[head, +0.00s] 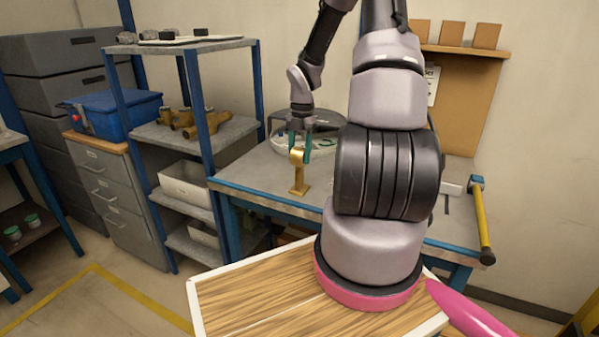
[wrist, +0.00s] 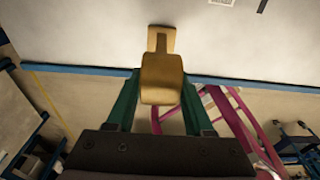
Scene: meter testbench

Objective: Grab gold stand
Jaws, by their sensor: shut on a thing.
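The gold stand (head: 298,181) shows in the head view at the left front part of the grey workbench. It has a flat base, a thin post and a wider block on top. My gripper (head: 300,146) comes down from above with its green fingers around the top block. In the wrist view the stand's top block (wrist: 162,79) lies between the two green fingertips of my gripper (wrist: 160,95), and the gripper is shut on it. The base lies beyond the block there. In the head view the stand is upright; I cannot tell whether its base touches the bench.
The workbench (head: 258,178) has a round grey device (head: 325,122) behind the stand. A shelf rack (head: 215,130) stands at the left with brown pipe fittings (head: 188,120). My arm hides the bench's middle.

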